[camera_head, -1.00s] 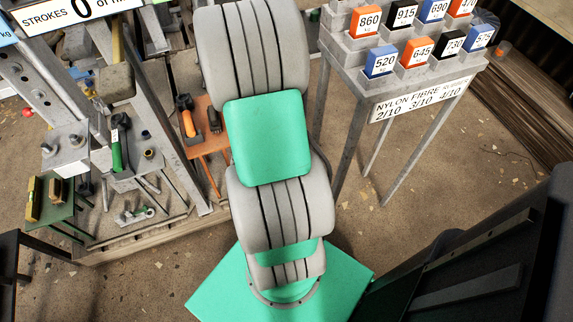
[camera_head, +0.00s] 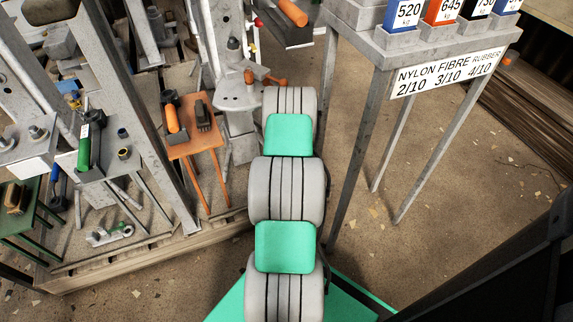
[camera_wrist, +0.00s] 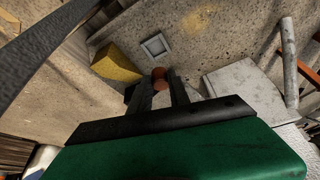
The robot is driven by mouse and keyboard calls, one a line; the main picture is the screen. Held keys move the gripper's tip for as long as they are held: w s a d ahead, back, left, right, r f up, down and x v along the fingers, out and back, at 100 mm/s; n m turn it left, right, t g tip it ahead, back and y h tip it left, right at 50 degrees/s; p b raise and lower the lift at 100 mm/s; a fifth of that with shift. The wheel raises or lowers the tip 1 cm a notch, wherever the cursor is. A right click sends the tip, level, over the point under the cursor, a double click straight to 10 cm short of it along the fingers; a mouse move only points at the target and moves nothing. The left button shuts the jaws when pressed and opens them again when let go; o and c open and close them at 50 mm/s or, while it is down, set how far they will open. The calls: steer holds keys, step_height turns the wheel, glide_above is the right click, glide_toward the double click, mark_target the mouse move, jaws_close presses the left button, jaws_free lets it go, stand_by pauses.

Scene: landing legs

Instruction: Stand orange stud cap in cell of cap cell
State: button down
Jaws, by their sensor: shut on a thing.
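My gripper (camera_wrist: 164,91) shows in the wrist view, its two dark fingers shut on a small reddish-orange piece, which I take to be the orange stud cap (camera_wrist: 160,85). The fingers hide part of it. Past the fingertips, a small square grey cell with a raised rim (camera_wrist: 155,46) lies on a speckled surface; it looks like the cap cell. The cap appears apart from the cell, just below it in the picture. In the head view my arm hides the gripper, and I cannot make out the cap or cell there.
A yellow block (camera_wrist: 117,64) lies left of the cell, and a pale grey block (camera_wrist: 245,93) is to the right. In the head view, an orange table (camera_head: 195,137) with tools stands left of my arm, and a weight rack (camera_head: 372,45) stands to the right.

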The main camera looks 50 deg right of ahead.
steer(key=shift+s+a, duration=0.1)
step_height(320, 180, down, 6)
steer(key=b, duration=0.5)
steer(key=shift+b, duration=0.4)
stand_by(1.6)
steer(key=shift+f, duration=0.4)
steer(key=shift+f+b, duration=0.4)
steer(key=shift+b, duration=0.25)
steer(key=c, duration=1.1)
jaws_free()
steer(key=shift+c, duration=0.2)
steer(key=p+v, duration=0.4)
steer(key=v, duration=0.4)
